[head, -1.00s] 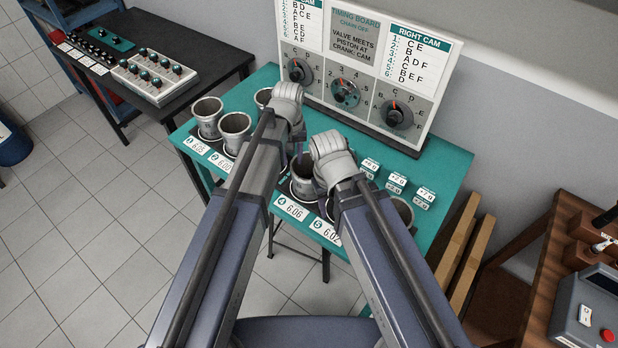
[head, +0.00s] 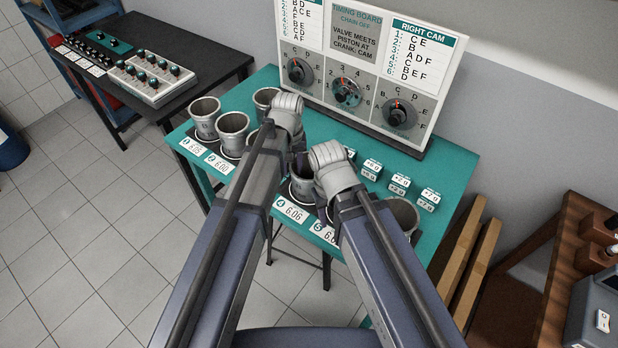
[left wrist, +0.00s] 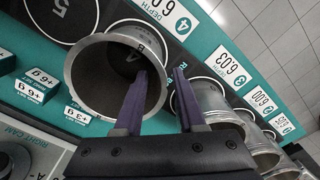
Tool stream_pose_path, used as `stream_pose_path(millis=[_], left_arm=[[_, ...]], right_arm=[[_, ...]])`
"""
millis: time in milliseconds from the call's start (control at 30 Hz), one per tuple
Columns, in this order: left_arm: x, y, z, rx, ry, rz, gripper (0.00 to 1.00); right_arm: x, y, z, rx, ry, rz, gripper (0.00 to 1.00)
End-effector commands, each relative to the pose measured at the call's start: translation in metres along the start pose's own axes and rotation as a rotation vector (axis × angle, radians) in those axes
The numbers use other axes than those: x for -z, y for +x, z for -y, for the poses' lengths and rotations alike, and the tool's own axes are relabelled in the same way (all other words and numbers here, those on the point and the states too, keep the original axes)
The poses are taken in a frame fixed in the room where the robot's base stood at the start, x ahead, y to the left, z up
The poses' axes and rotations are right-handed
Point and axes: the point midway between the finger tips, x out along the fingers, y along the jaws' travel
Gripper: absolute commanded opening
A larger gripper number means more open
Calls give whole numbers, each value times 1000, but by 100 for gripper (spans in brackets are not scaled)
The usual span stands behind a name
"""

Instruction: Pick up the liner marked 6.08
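No card that I can clearly read as 6.08 shows. The number 5 card (head: 325,233) has its last digit covered by my right arm, and no card shows for the liner at the right end (head: 403,214). My left gripper (left wrist: 160,75) is open over the number 4 liner (left wrist: 105,75), whose card reads 6.06 in the head view. One finger shows across its mouth, the other beside its wall, towards the number 3 liner; contact cannot be told. My right gripper (head: 332,165) is beside this liner; its fingertips are hidden.
Liners (head: 204,117) (head: 233,132) (head: 265,100) stand at the left of the teal table (head: 458,165). The seat marked 5 (left wrist: 55,15) looks empty. Small weight blocks (head: 400,184) lie at the right. The timing board (head: 362,75) stands behind.

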Motion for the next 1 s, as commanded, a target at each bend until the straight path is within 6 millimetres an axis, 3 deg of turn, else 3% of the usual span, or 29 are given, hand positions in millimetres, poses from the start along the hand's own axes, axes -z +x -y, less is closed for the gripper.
stream_pose_path(millis=[400,733,1000], left_arm=[[-1,47,2,0,0,0,39],[-1,50,2,0,0,0,39],[-1,50,2,0,0,0,11]], right_arm=[[3,47,4,0,0,0,50],[3,50,5,0,0,0,50],[3,50,5,0,0,0,50]])
